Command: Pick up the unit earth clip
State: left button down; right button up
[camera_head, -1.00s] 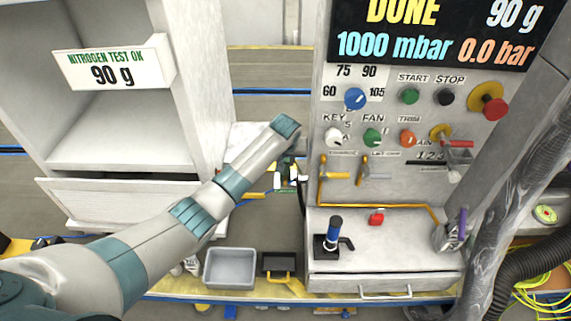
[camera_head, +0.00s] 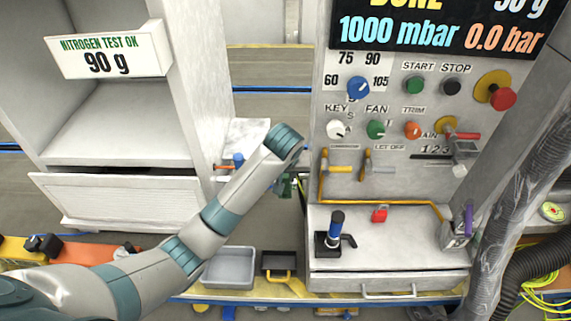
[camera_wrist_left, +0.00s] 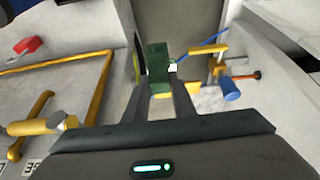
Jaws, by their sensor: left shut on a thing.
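The unit earth clip appears as a dark green block (camera_wrist_left: 157,62) in the left wrist view, with a yellow part at its lower end. My left gripper (camera_wrist_left: 161,92) is shut on it, one grey finger on each side. In the head view the left gripper (camera_head: 291,184) is beside the left edge of the control panel, and the green clip (camera_head: 284,187) shows small below the wrist. The clip's far side is hidden. My right gripper is not in view.
The control panel (camera_head: 330,130) stands close on the right of the hand, with yellow-handled valves (camera_head: 340,168). A white cabinet (camera_head: 110,190) is on the left. A grey tray (camera_head: 230,268) and a black bin (camera_head: 279,262) sit below. A blue-capped valve (camera_wrist_left: 231,90) is near the clip.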

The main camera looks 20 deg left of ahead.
pick_arm(q)
jog(key=s+d, duration=0.1)
jog(key=s, duration=0.5)
jog(key=shift+d+b, duration=0.35)
jog(key=shift+b, duration=0.1)
jog(key=shift+r+p, duration=0.85)
jog(key=shift+p, duration=0.55)
jog(key=shift+r, duration=0.1)
